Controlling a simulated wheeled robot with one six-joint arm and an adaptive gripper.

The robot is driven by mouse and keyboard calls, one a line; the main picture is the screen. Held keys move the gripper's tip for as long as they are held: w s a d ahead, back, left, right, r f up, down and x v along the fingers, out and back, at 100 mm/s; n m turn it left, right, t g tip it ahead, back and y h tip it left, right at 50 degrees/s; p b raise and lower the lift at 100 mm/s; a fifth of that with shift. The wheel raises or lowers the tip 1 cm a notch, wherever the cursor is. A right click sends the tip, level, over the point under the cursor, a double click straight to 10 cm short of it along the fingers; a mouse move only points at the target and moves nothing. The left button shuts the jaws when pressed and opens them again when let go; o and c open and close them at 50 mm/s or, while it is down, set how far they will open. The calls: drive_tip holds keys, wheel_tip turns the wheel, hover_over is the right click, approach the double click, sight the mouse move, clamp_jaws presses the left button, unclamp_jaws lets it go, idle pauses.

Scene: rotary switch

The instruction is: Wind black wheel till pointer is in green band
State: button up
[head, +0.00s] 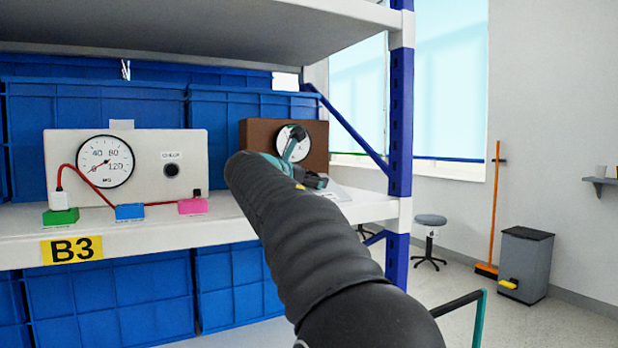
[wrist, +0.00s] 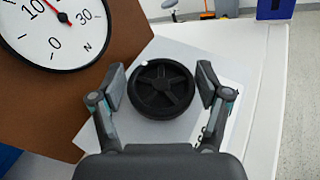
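The black wheel (wrist: 162,88), with several spokes and a small white mark on its rim, sits on a light grey plate in the wrist view. My gripper (wrist: 161,82) is open, with one finger on each side of the wheel and a narrow gap showing at each finger. The white dial (wrist: 60,30) is cut off at the top left; its red pointer (wrist: 56,12) slants up and left. No green band shows on the visible part. In the head view the dial (head: 287,146) is partly covered by my gripper (head: 308,162), and the wheel is hidden.
The dial is on a brown box (head: 256,133) on a white shelf (head: 150,232). A grey panel (head: 190,140) with another gauge stands to the left. A blue shelf post (head: 400,110) rises right of my arm. Blue crates (head: 150,95) stand behind.

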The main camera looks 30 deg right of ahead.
idle(0.3)
drive_tip(key=v, duration=1.2)
drive_tip(key=shift+a, duration=0.1)
drive_tip(key=shift+f, duration=0.1)
